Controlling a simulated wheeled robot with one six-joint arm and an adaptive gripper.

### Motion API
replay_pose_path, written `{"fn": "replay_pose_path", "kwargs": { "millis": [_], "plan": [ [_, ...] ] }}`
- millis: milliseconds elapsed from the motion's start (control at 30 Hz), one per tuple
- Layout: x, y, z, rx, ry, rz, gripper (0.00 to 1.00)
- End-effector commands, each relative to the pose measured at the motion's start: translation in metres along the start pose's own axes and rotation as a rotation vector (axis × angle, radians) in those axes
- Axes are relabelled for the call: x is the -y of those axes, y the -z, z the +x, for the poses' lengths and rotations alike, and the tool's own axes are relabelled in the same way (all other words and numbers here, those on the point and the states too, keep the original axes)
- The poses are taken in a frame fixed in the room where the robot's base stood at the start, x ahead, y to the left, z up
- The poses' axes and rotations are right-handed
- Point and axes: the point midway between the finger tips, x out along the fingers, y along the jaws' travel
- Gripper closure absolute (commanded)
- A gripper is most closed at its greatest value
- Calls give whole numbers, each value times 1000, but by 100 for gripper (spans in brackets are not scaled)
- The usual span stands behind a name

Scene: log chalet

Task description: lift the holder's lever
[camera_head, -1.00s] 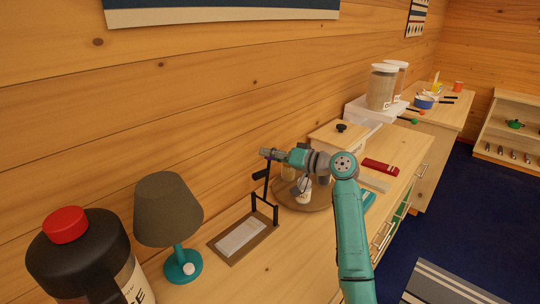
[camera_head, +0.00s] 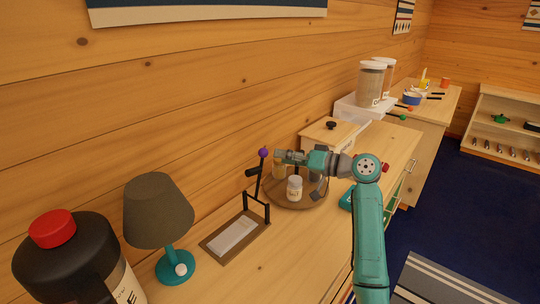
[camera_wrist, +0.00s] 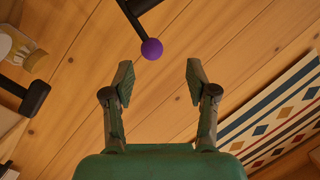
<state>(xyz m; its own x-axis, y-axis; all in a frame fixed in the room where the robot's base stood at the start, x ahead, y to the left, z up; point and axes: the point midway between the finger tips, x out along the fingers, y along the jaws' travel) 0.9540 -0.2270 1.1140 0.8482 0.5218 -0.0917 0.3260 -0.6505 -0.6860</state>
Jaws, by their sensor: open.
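The holder (camera_head: 234,236) is a brown base with a pale pad and a black frame, on the counter beside the lamp. Its black lever (camera_head: 258,185) stands steeply up from it, with a purple knob (camera_head: 263,153) at its top end. In the wrist view, the purple knob (camera_wrist: 152,48) and a bit of black rod show beyond the fingertips, roughly in line with the gap. My gripper (camera_head: 278,157) is just right of the knob at about its height, apart from it. In the wrist view, my gripper (camera_wrist: 158,82) is open with nothing between its fingers.
A lamp (camera_head: 158,212) and a red-lidded dark jar (camera_head: 68,262) stand left of the holder. A round tray (camera_head: 312,201) with a white jar (camera_head: 295,188) and other containers lies right of it, under my arm. The log wall rises behind. The front counter is clear.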

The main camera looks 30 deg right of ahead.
Motion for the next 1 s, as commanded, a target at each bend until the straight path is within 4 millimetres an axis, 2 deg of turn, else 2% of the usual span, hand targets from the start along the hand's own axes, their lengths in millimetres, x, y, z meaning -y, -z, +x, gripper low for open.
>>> {"fn": "replay_pose_path", "kwargs": {
  "millis": [100,233,600,633,767,833,867,1000],
  "plan": [
    [-1,0,-20,-2,-2,1,43],
    [-1,0,-32,-1,-1,2,43],
    [0,-1,-38,0,0,2,43],
    [0,-1,-38,0,0,2,45],
    [-5,2,-39,-4,2,50,78],
    [-13,6,-41,-12,9,143,95],
    [-18,8,-42,-16,14,197,100],
    [-42,20,-50,-42,41,490,100]
  ]
}}
